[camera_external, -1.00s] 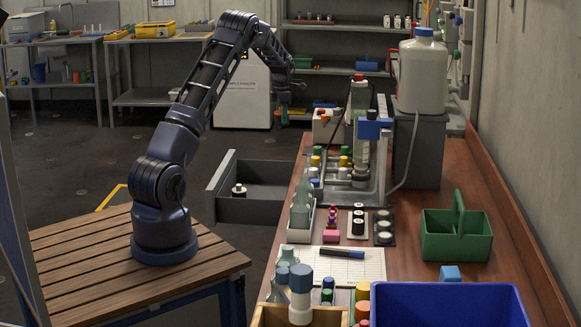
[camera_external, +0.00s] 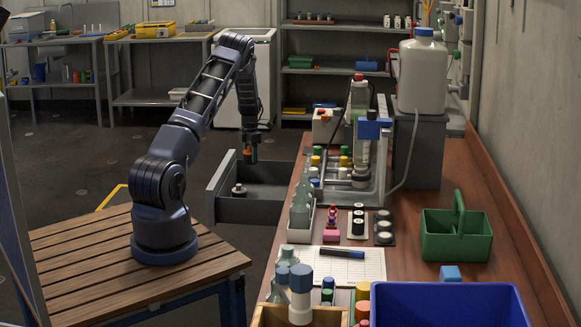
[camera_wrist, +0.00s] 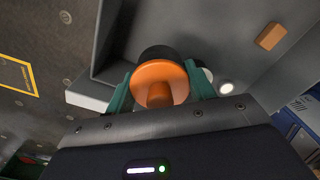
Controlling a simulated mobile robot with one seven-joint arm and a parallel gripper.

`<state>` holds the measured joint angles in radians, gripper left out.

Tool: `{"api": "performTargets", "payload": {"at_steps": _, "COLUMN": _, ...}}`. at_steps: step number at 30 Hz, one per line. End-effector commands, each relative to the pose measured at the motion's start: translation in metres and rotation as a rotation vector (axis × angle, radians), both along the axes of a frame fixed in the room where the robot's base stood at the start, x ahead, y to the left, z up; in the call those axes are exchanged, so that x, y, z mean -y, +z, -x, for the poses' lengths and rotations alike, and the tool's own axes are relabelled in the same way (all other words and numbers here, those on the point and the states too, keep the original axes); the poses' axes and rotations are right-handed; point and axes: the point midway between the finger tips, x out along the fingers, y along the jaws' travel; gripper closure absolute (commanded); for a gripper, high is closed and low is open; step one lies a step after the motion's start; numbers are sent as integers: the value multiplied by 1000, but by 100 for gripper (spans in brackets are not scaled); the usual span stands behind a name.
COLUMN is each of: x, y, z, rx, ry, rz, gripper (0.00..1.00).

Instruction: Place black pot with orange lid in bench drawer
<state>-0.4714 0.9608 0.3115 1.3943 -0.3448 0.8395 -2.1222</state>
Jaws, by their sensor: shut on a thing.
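The black pot with the orange lid (camera_wrist: 158,80) is between my gripper's green fingers (camera_wrist: 160,95) in the wrist view, its orange knob facing the camera. In the external view the pot (camera_external: 250,155) is small, held by my gripper (camera_external: 250,146) above the open drawer. My gripper is shut on it. The grey bench drawer (camera_external: 250,209) is pulled out from the left side of the bench. A small black and white item (camera_external: 239,190) stands inside the drawer near its left end.
The wooden bench (camera_external: 440,215) is to the right, with glass bottles (camera_external: 301,207) along its near left edge by the drawer. A lab stand apparatus (camera_external: 360,130) stands on it farther back. In the wrist view an orange-brown block (camera_wrist: 270,36) shows at upper right.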

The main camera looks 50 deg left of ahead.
Motion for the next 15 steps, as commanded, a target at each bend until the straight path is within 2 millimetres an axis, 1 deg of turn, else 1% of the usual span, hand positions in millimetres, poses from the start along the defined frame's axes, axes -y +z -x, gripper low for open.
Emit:
{"api": "performTargets", "payload": {"at_steps": 1, "x": 0, "y": -13, "z": 1, "rx": -2, "ry": 1, "rz": 2, "gripper": 69}}
{"api": "performTargets", "payload": {"at_steps": 3, "x": -1, "y": -28, "z": 1, "rx": -1, "ry": 0, "rz": 2, "gripper": 69}}
{"api": "performTargets", "payload": {"at_steps": 6, "x": 0, "y": -49, "z": 1, "rx": -2, "ry": 0, "rz": 2, "gripper": 69}}
{"api": "performTargets", "payload": {"at_steps": 9, "x": 0, "y": -65, "z": 1, "rx": -1, "ry": -1, "rz": 2, "gripper": 69}}
{"api": "performTargets", "payload": {"at_steps": 12, "x": 0, "y": -76, "z": 0, "rx": -1, "ry": 0, "rz": 1, "gripper": 69}}
{"api": "performTargets", "payload": {"at_steps": 15, "x": -1, "y": -80, "z": 0, "rx": 0, "ry": 1, "rz": 0, "gripper": 69}}
